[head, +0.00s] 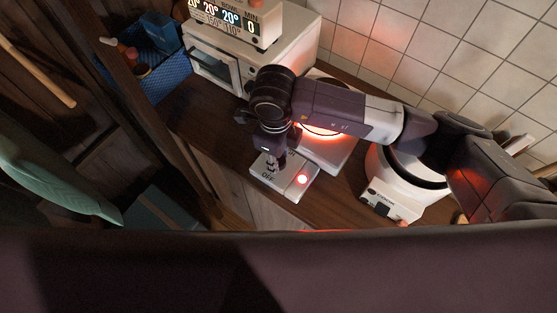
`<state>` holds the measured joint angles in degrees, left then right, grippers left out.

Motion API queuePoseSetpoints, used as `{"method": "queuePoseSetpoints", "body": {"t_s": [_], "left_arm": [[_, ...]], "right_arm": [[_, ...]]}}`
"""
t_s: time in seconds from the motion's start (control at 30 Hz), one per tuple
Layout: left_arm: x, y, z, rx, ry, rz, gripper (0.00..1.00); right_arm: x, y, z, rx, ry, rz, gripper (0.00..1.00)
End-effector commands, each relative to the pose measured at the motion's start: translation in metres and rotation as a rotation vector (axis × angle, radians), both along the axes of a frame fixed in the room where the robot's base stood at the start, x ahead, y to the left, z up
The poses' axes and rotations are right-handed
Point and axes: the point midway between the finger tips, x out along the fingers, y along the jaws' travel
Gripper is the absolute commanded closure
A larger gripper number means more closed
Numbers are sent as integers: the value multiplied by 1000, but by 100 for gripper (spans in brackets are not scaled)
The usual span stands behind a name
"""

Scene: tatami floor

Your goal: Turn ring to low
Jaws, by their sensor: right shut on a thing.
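The ring (318,133) is a glowing red-orange heating element on a white cooker that stands on the dark wooden counter. My right arm crosses in front and hides much of it. The cooker's front panel (297,191) has "OFF" lettering and a lit red lamp (302,179). My right gripper (272,165) points down at this panel and is shut on the control there. The control itself is mostly hidden by the fingers, so its setting cannot be read. My left gripper is not in view.
A white toaster oven (218,72) with a scale-like display box (235,20) on top stands at the back left. A white rice-cooker-like appliance (393,202) stands right of the cooker. A blue basket (157,75) is at the far left. A tiled wall (430,50) bounds the back.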

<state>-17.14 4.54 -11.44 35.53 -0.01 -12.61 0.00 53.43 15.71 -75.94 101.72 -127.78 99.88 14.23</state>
Motion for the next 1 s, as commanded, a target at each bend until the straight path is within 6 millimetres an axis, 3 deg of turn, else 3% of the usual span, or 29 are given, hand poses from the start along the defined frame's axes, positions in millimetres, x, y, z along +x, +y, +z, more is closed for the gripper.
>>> {"method": "queuePoseSetpoints", "body": {"t_s": [0.1,0.4,1.0], "left_arm": [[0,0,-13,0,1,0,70],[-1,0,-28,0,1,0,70],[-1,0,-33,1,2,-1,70]], "right_arm": [[1,1,-3,1,-2,-94,95],[1,1,-2,1,-2,-283,95],[0,1,0,2,0,-373,95]]}}
